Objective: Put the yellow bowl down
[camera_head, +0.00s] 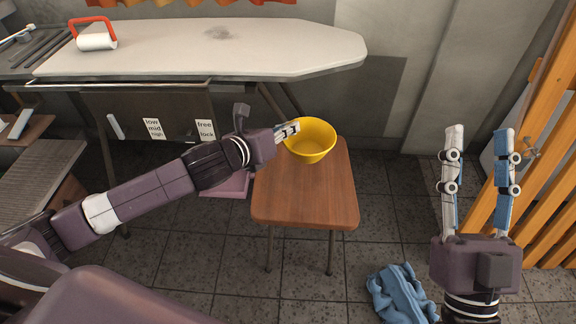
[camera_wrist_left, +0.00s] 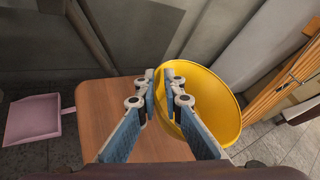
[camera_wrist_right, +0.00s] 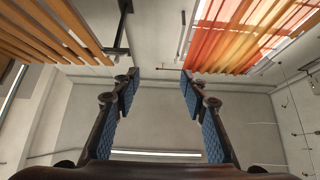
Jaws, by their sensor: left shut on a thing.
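The yellow bowl (camera_head: 313,142) is upright at the far part of the brown wooden stool (camera_head: 300,205). In the head view I cannot tell whether its base touches the seat. My left gripper (camera_head: 292,129) is shut on the bowl's left rim. In the left wrist view the fingers (camera_wrist_left: 160,76) pinch the near wall of the bowl (camera_wrist_left: 215,92), with one finger inside it, and the stool top (camera_wrist_left: 95,120) lies below. My right gripper (camera_head: 479,135) is open and empty, raised at the right; its spread fingers also show in the right wrist view (camera_wrist_right: 160,80).
An ironing board (camera_head: 200,50) with a red-handled lint roller (camera_head: 95,38) stands behind. A pink dustpan (camera_head: 228,185) lies left of the stool. A blue cloth (camera_head: 400,293) lies on the floor near the right arm. Orange slats (camera_head: 535,165) stand at the right. The front of the stool top is clear.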

